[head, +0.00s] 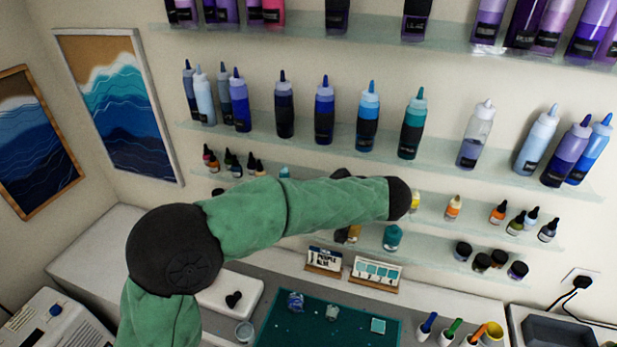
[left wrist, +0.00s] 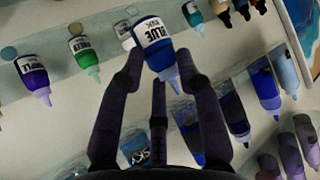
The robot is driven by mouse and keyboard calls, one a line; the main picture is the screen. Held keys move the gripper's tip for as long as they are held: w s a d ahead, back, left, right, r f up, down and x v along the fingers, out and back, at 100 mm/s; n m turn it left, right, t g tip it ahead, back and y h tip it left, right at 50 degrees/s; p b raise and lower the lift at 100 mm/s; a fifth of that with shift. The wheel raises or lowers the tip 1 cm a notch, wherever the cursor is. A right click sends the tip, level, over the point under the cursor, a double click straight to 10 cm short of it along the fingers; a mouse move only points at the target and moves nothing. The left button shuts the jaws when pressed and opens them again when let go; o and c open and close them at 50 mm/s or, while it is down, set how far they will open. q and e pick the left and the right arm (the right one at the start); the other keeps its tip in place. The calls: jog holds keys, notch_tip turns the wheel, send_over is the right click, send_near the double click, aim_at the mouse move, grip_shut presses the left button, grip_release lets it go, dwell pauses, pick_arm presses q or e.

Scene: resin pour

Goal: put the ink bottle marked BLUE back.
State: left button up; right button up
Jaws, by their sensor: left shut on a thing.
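The ink bottle marked BLUE (left wrist: 153,40) shows in the left wrist view, with a blue body, a white label and a pale blue nozzle. My left gripper (left wrist: 160,60) is shut on it, with dark fingers around the bottle. That view is upside down, and the bottle's nozzle points the same way as its neighbours' nozzles, with a slight tilt. Whether its base touches a shelf cannot be told. In the head view my left arm reaches across the small-bottle shelf and hides the bottle and most of the gripper. My right gripper is in neither view.
Near the held bottle stand a purple bottle (left wrist: 34,76), a green bottle (left wrist: 83,52) and a teal bottle (left wrist: 192,14). Tall bottles such as the teal one (head: 411,125) line the glass shelf above. An orange bottle (head: 454,207) stands right of my arm. A green mat (head: 275,325) lies on the counter below.

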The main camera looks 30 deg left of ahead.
pick_arm(q)
jog(key=w+a+f+p, duration=0.1)
jog(key=w+a, duration=0.1)
jog(key=a, duration=0.1)
jog(key=w+a+f+p, duration=0.1)
jog(key=w+a+p, duration=0.1)
jog(key=w+a, duration=0.1)
jog(key=w+a+f+p, duration=0.1)
jog(key=w+a+p, duration=0.1)
jog(key=a, duration=0.1)
jog(key=shift+w+f, duration=0.15)
jog(key=shift+f, duration=0.2)
jog(key=p+x, duration=0.1)
jog(key=x, duration=0.1)
jog(key=shift+w+a+f, duration=0.1)
jog(key=shift+a+f, duration=0.1)
jog(key=shift+a, duration=0.1)
jog(key=shift+w+a+f, duration=0.15)
jog(key=shift+w+f, duration=0.05)
jog(key=shift+f, duration=0.05)
jog(key=shift+s, duration=0.1)
